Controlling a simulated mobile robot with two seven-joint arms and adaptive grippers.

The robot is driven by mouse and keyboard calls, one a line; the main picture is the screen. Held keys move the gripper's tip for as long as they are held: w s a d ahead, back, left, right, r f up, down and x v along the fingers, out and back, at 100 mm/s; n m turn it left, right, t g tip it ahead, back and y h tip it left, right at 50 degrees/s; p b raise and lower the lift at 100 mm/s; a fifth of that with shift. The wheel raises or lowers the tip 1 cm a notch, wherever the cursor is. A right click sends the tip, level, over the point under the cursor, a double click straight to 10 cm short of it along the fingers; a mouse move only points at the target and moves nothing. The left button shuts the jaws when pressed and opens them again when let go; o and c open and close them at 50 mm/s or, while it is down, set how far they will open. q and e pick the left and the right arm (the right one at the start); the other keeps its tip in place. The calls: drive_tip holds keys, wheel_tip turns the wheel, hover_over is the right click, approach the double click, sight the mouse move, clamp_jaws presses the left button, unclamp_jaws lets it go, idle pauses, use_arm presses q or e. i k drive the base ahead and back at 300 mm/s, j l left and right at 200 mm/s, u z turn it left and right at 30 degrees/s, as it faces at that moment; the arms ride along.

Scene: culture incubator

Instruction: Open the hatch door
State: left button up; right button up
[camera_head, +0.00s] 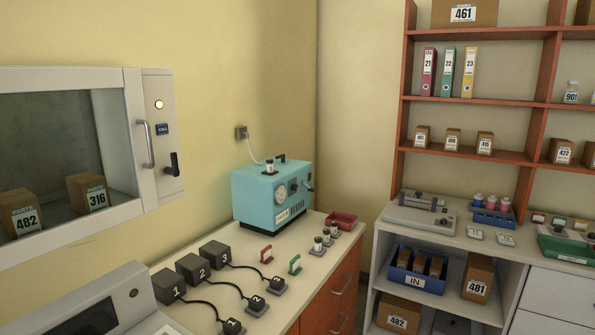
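The hatch (70,150) is set in the wall at the left, a white frame around a dark window. A vertical grey bar handle (146,144) is at the right side of its frame. A black lever (174,165) sits on the panel right of the handle, below a lit round lamp (159,104) and a small blue label (162,128). The door looks closed. Neither of my grippers is in view.
Below the hatch, a counter (318,265) holds numbered black blocks (194,268) with cables and a teal machine (272,194). A grey device (88,305) with a dark screen is at the lower left. Orange shelves (480,95) and a white cabinet (510,260) stand at the right.

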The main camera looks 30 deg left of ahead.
sight(12, 79)
drive_tip(key=u, duration=2.1)
drive_tip(key=l+z, duration=0.25)
drive_tip(key=l, duration=0.25)
